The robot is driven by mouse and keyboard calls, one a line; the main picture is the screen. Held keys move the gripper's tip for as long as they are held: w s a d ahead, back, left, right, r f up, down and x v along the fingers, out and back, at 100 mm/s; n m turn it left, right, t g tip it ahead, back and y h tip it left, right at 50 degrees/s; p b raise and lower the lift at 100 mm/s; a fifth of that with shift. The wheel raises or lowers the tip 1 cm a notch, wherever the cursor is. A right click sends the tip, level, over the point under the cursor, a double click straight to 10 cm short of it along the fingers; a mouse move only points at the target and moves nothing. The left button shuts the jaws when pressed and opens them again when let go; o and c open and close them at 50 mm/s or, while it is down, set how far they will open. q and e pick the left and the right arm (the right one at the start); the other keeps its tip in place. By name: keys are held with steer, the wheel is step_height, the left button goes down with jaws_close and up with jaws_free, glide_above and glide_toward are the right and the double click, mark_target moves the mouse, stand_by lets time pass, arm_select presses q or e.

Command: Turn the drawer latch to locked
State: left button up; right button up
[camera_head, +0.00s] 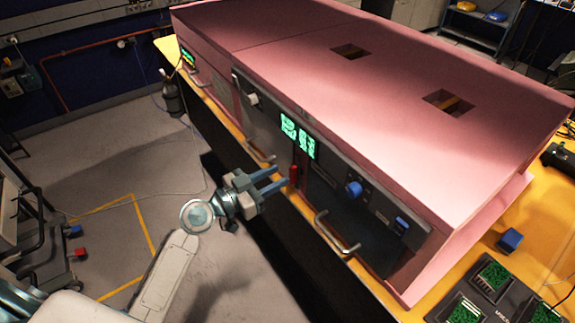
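A small red lever (294,174), which looks like the drawer latch, stands roughly upright on the dark front panel (270,118) of the pink enclosure, below the green lit display (298,135). My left gripper (281,175) reaches in from the left in front of the panel. Its two blue fingers are apart and point at the lever. The fingertips are just left of the lever; I cannot tell whether they touch it. Nothing shows between the fingers. My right gripper is out of view.
The pink foam enclosure (300,50) rests on a yellow bench (520,265). A bar handle (335,235) and a blue knob (354,188) stick out to the right of the lever. Another handle (260,155) is near the gripper. Open floor (100,190) lies to the left.

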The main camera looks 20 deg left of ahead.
mark_target(290, 170)
arm_select(q)
steer(key=p+x, duration=0.1)
steer(key=x, duration=0.2)
steer(key=shift+w+d+r, duration=0.1)
steer(key=shift+w+d, duration=0.35)
steer(key=shift+w, duration=0.05)
jaws_close()
